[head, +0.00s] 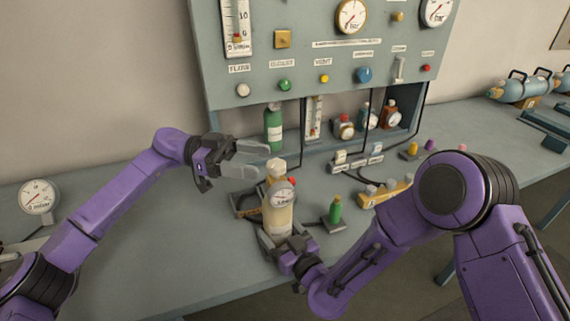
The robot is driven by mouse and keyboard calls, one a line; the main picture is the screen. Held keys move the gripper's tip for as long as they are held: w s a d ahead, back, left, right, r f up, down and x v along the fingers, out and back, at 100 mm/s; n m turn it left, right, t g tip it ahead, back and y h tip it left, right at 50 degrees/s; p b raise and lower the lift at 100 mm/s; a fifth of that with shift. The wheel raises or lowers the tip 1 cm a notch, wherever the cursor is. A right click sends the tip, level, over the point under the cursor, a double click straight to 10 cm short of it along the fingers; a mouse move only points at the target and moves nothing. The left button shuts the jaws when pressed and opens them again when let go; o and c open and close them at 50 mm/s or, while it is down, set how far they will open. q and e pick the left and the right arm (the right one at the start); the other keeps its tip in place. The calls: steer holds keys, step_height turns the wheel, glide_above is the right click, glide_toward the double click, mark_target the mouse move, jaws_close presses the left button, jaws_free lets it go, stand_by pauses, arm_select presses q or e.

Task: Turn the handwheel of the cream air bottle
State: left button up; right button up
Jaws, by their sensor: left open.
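The cream air bottle (279,217) stands upright on the bench in the head view, with a round gauge and a pale top. A small red part (292,181) shows beside its neck; I cannot tell clearly which part is the handwheel. My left gripper (254,159) is open and empty, just left of and a little above the bottle's top, with its fingers pointing right. My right gripper (284,240) is at the bottle's lower body, its fingers around or against the bottle. The bottle hides part of them, so I cannot tell if they grip it.
A grey panel (300,55) with gauges and knobs rises behind. A green bottle (273,130) stands behind my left gripper. The bench's left part (150,250) is mostly clear.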

mark_target(285, 164)
arm_select(q)
steer(key=x, duration=0.7)
steer(key=shift+d, duration=0.15)
steer(key=c, duration=1)
steer(key=shift+t, duration=0.3)
